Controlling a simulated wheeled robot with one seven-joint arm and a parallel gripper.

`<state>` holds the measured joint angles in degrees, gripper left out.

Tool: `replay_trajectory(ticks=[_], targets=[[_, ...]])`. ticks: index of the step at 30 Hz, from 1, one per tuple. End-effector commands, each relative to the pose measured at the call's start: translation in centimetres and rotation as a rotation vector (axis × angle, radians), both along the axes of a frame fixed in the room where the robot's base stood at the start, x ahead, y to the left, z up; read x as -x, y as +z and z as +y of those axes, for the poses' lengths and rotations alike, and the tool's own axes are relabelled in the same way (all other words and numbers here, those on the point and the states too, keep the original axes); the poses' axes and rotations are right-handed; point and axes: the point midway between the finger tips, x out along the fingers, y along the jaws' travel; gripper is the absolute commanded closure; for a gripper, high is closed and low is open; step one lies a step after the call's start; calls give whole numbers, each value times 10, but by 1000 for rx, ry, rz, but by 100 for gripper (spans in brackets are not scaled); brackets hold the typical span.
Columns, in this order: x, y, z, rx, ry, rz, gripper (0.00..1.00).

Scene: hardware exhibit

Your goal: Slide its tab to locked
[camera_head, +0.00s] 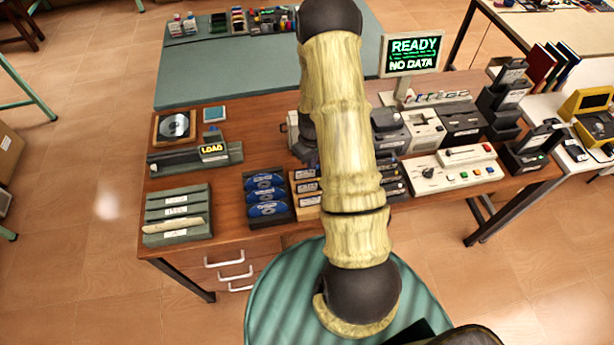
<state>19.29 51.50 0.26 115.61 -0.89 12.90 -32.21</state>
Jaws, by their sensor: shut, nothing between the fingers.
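My arm rises through the middle of the picture and hides part of the bench. Part of my gripper (305,150) seems to show just left of the arm, low over the wooden bench; it is shut and appears empty, with its fingertips mostly hidden. Blue disk-like media (266,195) lie in a dark rack left of the arm. White-labelled items (306,187) stand in a wooden rack beside it, partly behind the arm. No locking tab can be made out at this size, and I cannot tell which item carries it.
On the wooden bench (225,185) are a grey-green sorter (177,226), a LOAD sign (213,151), a framed disc (174,127) and a white control panel (450,172). A screen (410,53) reads READY, NO DATA. Drives and dark trays crowd the right; bare wood lies left of the arm.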

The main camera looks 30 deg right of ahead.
Motion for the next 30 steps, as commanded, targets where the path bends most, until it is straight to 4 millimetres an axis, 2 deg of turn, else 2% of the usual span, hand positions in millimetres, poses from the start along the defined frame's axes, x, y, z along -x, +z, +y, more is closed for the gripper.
replay_trajectory(ticks=[30], targets=[[6, -2, -15, 1, -2, 4, 100]])
